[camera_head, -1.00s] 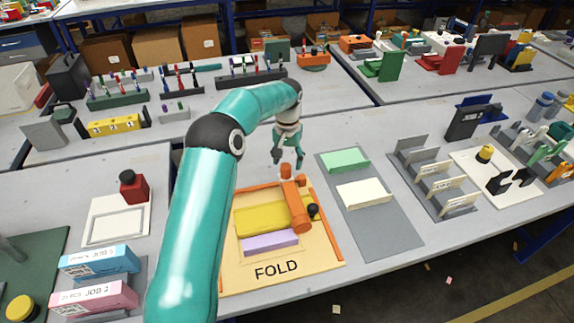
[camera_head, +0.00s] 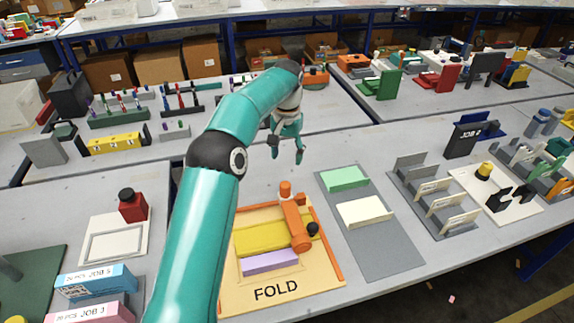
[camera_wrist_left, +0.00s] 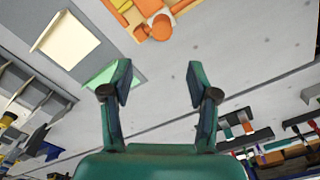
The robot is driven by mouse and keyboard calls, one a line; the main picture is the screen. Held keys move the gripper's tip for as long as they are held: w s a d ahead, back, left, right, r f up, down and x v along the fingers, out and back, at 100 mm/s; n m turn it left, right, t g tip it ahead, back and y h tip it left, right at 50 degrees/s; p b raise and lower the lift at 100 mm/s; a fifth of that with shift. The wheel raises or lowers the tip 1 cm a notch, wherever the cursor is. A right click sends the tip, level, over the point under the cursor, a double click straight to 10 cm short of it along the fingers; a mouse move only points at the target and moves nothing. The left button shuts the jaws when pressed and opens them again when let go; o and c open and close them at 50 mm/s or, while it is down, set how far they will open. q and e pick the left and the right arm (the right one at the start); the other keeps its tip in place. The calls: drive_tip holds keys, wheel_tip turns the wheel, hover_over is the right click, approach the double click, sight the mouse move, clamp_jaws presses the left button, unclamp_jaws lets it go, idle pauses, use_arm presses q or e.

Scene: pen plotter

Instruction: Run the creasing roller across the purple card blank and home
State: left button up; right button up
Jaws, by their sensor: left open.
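The fold station is a tan board (camera_head: 323,270) marked FOLD with an orange frame. The purple card blank (camera_head: 270,262) lies at its front, before a yellow panel (camera_head: 262,236). The orange creasing roller arm (camera_head: 296,224) lies along the right side, with an orange post at its back end and a black knob (camera_head: 312,229) beside it. My left gripper (camera_head: 287,155) is open and empty, apart from the station and behind it in the head view. In the left wrist view its two fingers (camera_wrist_left: 160,82) are spread, with orange station parts (camera_wrist_left: 155,26) at the top edge.
Right of the station, a grey mat (camera_head: 385,253) bears a green block (camera_head: 344,178) and a cream block (camera_head: 363,212). Grey slotted racks (camera_head: 441,207) stand further right. A red block (camera_head: 133,207) stands at left. Bare table lies below the gripper.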

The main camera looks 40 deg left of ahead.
use_arm(q)
wheel_tip(320, 180, up, 4)
drive_tip(key=m, duration=0.3)
drive_tip(key=b, duration=0.3)
hover_over(285, 184)
drive_tip(key=shift+m, duration=0.4)
wheel_tip(285, 184, down, 9)
wheel_tip(285, 184, down, 8)
drive_tip(key=shift+r, duration=0.15)
clamp_jaws()
